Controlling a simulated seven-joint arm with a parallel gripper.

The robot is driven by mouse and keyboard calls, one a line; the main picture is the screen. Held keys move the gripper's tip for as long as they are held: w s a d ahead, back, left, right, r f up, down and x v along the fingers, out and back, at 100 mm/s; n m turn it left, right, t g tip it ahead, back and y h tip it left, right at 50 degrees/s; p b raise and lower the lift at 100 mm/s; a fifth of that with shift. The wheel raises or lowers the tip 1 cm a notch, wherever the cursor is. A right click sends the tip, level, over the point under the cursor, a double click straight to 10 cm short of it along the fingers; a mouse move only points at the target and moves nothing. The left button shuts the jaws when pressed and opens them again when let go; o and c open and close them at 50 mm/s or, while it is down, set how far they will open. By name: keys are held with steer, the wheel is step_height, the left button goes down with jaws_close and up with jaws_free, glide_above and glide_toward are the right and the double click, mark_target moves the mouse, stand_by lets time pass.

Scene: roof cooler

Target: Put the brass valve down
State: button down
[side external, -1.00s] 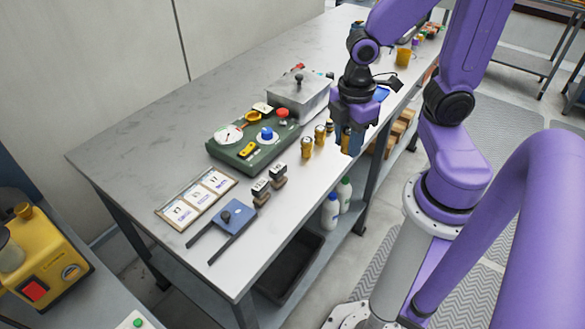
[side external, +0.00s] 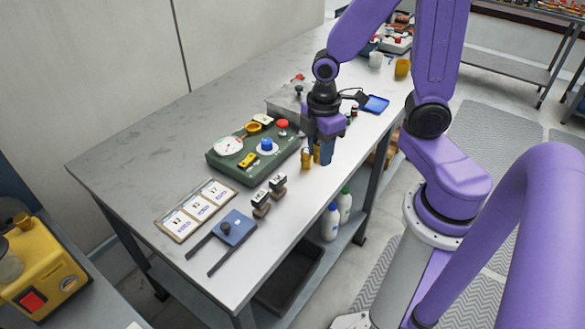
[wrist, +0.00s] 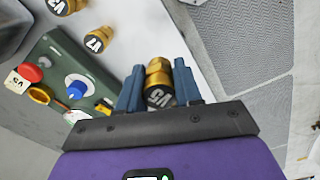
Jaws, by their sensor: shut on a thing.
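My gripper (side external: 321,157) is over the front part of the grey workbench (side external: 125,165), low near its surface. Its blue fingers are shut on a brass valve (wrist: 158,80) with a dark round label, clearest in the wrist view. The wrist view shows two other brass valves, one nearer (wrist: 98,39) and one at the top edge (wrist: 66,5).
A green control box (side external: 235,170) with a gauge, red button and blue knob is left of my gripper. A grey metal box (side external: 280,100) is behind. The bench's right edge is close.

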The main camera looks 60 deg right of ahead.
glide_toward(293, 179)
steer(key=shift+s+a+f, duration=0.1)
steer(key=shift+s+f, duration=0.2)
steer(key=shift+s, duration=0.2)
steer(key=shift+s+f, duration=0.25)
steer(key=shift+s, duration=0.25)
steer(key=shift+w+f, duration=0.65)
steer(key=shift+f, duration=0.15)
steer(key=f, duration=0.2)
steer(key=shift+w+f, duration=0.3)
steer(key=shift+w, duration=0.05)
steer(key=shift+f, duration=0.45)
steer(key=shift+f, duration=0.2)
steer(key=c, duration=0.8)
jaws_free()
steer(key=shift+o, duration=0.2)
